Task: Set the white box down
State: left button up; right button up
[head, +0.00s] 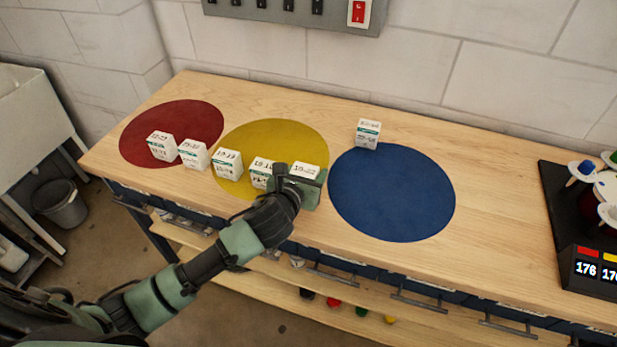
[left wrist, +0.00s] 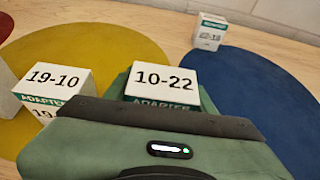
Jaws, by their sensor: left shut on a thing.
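My left gripper (head: 298,186) is shut on a white box (head: 307,170) with a green band. In the left wrist view the held box (left wrist: 164,79) reads 10-22 on top. It is near the right front edge of the yellow disc (head: 275,135), left of the blue disc (head: 392,195). The gripper hides its lower part, so I cannot tell whether it touches the bench. A similar white box (head: 262,171), reading 19-10 in the left wrist view (left wrist: 53,84), stands just left of it. My right gripper is not in view.
More white boxes stand in a row to the left (head: 227,165), reaching onto the red disc (head: 188,115). Another white box (head: 368,134) stands at the blue disc's back edge. A black rack (head: 590,225) is at the far right of the wooden bench (head: 497,190). The blue disc's middle is clear.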

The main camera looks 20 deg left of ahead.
pick_arm(q)
jog(key=shift+f, duration=1)
jog(key=o, duration=1.5)
jog(key=shift+c, duration=0.2)
jog(key=shift+r, duration=0.2)
jog(key=v, duration=1.2)
